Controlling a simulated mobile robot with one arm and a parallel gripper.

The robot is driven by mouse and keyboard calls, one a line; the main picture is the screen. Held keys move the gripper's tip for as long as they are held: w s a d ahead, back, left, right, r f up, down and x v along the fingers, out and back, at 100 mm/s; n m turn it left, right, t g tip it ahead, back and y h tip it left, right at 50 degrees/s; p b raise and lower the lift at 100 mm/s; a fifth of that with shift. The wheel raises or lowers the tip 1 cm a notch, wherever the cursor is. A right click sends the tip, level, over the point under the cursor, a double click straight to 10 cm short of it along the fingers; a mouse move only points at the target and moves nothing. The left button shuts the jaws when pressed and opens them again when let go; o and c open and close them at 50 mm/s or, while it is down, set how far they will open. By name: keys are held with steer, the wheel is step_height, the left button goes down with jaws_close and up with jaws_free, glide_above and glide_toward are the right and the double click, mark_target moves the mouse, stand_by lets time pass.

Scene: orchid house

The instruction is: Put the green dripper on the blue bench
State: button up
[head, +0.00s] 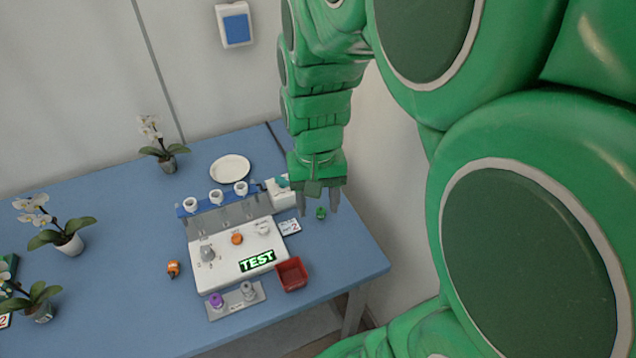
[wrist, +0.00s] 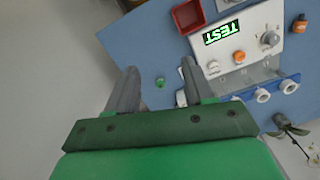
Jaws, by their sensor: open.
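The green dripper (head: 320,213) is a small piece on the right part of the blue bench (head: 335,265), beside a white label card with a 2. My gripper (head: 319,207) is above it, pointing down, with its two fingers apart and nothing between them. In the wrist view the dripper (wrist: 160,82) shows on the bench beyond the open fingers of my gripper (wrist: 158,85), lined up between them. I see no contact.
A white device (head: 240,250) with a TEST display stands left of the dripper. A red bin (head: 291,275), purple and grey knobs on a plate (head: 235,301), an orange piece (head: 173,269), a white plate (head: 230,169) and potted orchids (head: 70,241) are also on the bench.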

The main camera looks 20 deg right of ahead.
steer(key=s+a+r+n, duration=0.1)
steer(key=s, duration=0.6)
steer(key=s+a+r+n, duration=0.2)
steer(key=s, duration=0.4)
steer(key=shift+s+a+g, duration=0.2)
steer(key=shift+s+g, duration=0.2)
